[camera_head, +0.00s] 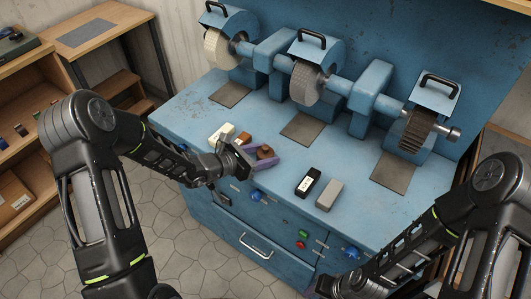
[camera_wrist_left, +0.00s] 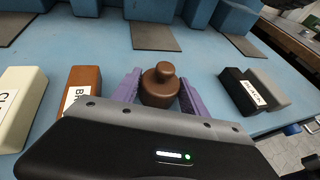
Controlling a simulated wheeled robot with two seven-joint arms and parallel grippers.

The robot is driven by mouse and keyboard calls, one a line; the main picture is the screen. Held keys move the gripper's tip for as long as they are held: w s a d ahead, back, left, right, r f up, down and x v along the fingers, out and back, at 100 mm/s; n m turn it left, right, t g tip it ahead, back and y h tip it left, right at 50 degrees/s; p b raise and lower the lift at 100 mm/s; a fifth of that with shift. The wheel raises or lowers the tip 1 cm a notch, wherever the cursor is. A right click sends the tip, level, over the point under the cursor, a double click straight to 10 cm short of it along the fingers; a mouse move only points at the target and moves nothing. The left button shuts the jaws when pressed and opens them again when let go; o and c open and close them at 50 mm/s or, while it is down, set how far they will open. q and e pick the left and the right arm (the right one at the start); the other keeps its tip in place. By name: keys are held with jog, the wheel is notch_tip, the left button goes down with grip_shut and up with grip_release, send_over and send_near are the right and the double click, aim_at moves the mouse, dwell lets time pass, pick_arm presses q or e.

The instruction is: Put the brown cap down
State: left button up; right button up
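The brown cap (camera_head: 264,152) is a round dark-brown piece with a knob on top. It is at the front left part of the blue bench. In the left wrist view the brown cap (camera_wrist_left: 160,88) is upright between the two purple fingers of my left gripper (camera_wrist_left: 158,90), which appear to touch it on both sides. In the head view my left gripper (camera_head: 263,158) is low over the bench top; I cannot tell whether the cap touches the surface. My right gripper (camera_head: 322,288) is at the bottom edge of the head view, mostly cut off.
A cream block (camera_head: 221,133) and a brown block (camera_head: 244,138) lie left of the cap. A black block (camera_head: 308,183) and a grey block (camera_head: 329,194) lie to its right. Grinding wheels (camera_head: 307,83) stand behind, with dark plates (camera_head: 303,128) before them. Bench (camera_head: 284,170) between is clear.

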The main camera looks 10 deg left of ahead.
aim_at(264, 147)
pick_arm(q)
jog(key=c, duration=1)
jog(key=shift+r, duration=0.15)
notch_tip(264, 147, up, 10)
jog(key=shift+f+b, duration=0.1)
jog(key=shift+b, duration=0.35)
